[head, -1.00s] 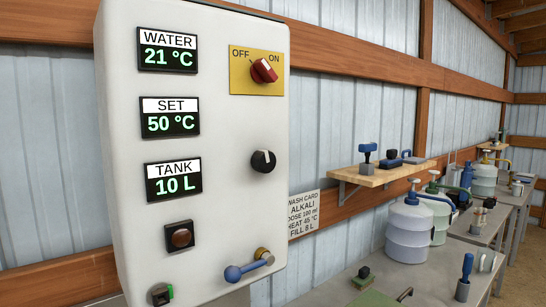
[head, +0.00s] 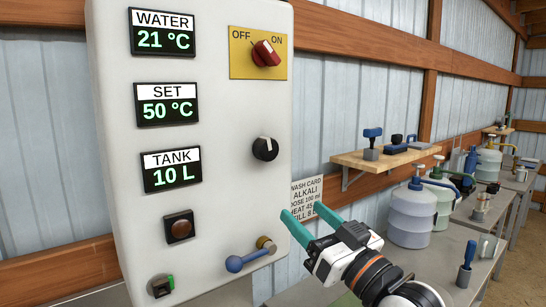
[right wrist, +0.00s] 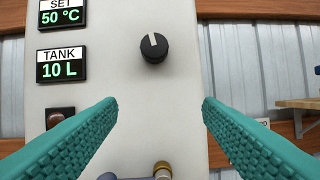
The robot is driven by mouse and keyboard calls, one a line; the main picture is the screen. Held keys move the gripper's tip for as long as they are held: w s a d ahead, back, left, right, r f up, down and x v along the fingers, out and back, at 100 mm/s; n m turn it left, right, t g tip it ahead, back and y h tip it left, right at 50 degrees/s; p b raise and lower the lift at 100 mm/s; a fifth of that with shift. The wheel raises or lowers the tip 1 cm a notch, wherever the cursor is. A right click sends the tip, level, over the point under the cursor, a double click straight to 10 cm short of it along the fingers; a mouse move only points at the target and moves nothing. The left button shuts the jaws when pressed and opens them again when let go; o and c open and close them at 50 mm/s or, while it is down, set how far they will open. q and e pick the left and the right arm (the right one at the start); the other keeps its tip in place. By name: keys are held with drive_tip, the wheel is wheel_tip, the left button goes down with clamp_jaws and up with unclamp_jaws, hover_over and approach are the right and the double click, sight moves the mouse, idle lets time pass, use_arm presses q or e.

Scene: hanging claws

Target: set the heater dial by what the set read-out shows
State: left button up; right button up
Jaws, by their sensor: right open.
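The black heater dial (head: 265,148) with a white pointer mark sits on the white panel (head: 215,110); the mark points up, slightly left. It also shows in the right wrist view (right wrist: 154,47), beyond the fingertips. The set read-out (head: 167,104) shows 50 °C. The water read-out (head: 164,31) shows 21 °C and the tank read-out (head: 172,168) shows 10 L. My right gripper (head: 301,220) is open and empty, with teal fingers, below and right of the dial and apart from it. My left gripper is not in view.
A red OFF/ON switch (head: 266,53) on a yellow plate is above the dial. A blue-handled lever (head: 250,256) is below it. A wash card (head: 306,192) reading HEAT 45 is partly covered by my gripper. A wooden shelf (head: 380,160) and jugs (head: 412,215) stand at right.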

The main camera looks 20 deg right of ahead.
drive_tip(key=t+y, duration=0.1)
approach(270, 155)
drive_tip(key=p+x, duration=0.4)
drive_tip(key=x, duration=0.4)
drive_tip(key=shift+r, duration=0.15)
drive_tip(key=shift+w+a, duration=0.15)
drive_tip(key=shift+w, duration=0.3)
drive_tip(key=c, duration=1)
drive_tip(key=shift+o, duration=0.2)
drive_tip(key=n, duration=0.2)
drive_tip(key=n+y+b, duration=0.1)
drive_tip(key=shift+d+n+g+y, duration=0.2)
drive_tip(key=shift+n+g+y, duration=0.1)
drive_tip(key=shift+n+g, duration=0.1)
drive_tip(key=shift+d+r+n+g+y+b, duration=0.1)
drive_tip(key=shift+n+g+y+b, duration=0.55)
drive_tip(key=shift+n, duration=1.15)
